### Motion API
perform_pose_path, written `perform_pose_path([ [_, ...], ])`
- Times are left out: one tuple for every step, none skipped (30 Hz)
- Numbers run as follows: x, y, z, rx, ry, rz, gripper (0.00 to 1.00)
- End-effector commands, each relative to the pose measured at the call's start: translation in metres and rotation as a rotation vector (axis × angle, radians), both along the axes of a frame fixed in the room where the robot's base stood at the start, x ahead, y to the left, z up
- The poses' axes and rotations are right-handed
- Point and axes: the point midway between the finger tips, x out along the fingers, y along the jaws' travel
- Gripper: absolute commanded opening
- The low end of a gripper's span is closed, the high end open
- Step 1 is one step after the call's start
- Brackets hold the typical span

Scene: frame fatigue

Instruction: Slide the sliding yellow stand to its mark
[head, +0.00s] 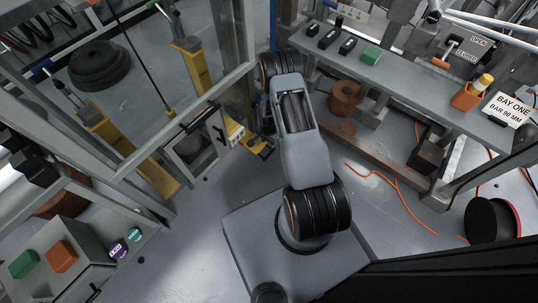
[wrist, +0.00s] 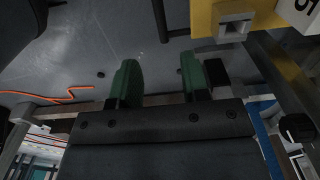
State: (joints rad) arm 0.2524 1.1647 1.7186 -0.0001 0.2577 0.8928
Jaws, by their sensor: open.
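Two yellow stands show in the head view: one upper stand (head: 190,68) and one lower stand (head: 128,146), both behind the grey frame at left. I cannot tell which of them slides, and I make out no mark for it. A yellow part (head: 235,131) with a white label is beside my arm. A yellow block (wrist: 262,22) with a metal fitting and a white label shows at the upper right of the wrist view. My gripper (wrist: 160,82) is open and empty, its green pads apart, with the yellow block to their right. My arm mostly hides the gripper in the head view.
An orange cable (head: 395,185) and a black reel (head: 492,220) lie on the floor. A grey cabinet (head: 80,262) stands lower left.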

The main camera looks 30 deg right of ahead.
Motion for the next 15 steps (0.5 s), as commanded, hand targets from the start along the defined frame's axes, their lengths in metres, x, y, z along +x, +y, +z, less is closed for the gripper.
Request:
perform_pose_path([
  [-0.001, 0.000, -0.015, 0.000, 0.002, 0.000, 0.42],
  [-0.001, 0.000, -0.021, 0.000, 0.001, 0.001, 0.42],
  [-0.001, 0.000, -0.030, 0.000, 0.001, 0.001, 0.42],
  [-0.001, 0.000, -0.035, 0.000, 0.001, 0.001, 0.42],
  [-0.001, 0.000, -0.042, 0.000, 0.002, 0.001, 0.42],
  [0.000, 0.000, -0.049, 0.000, 0.001, 0.002, 0.42],
  [-0.001, 0.000, -0.055, 0.000, 0.002, 0.002, 0.42],
  [-0.001, 0.001, -0.060, 0.001, 0.003, 0.002, 0.42],
  [-0.001, 0.000, -0.067, 0.000, 0.001, 0.002, 0.42],
  [0.000, 0.000, -0.072, 0.000, 0.001, 0.002, 0.42],
  [-0.001, 0.001, -0.077, 0.000, 0.002, 0.002, 0.42],
  [-0.001, 0.001, -0.082, 0.000, 0.002, 0.002, 0.42],
  [0.000, 0.000, -0.086, 0.000, 0.001, 0.002, 0.42],
  [0.000, 0.000, -0.090, 0.000, 0.001, 0.002, 0.42],
  [0.000, 0.000, -0.094, 0.000, 0.001, 0.002, 0.42],
])
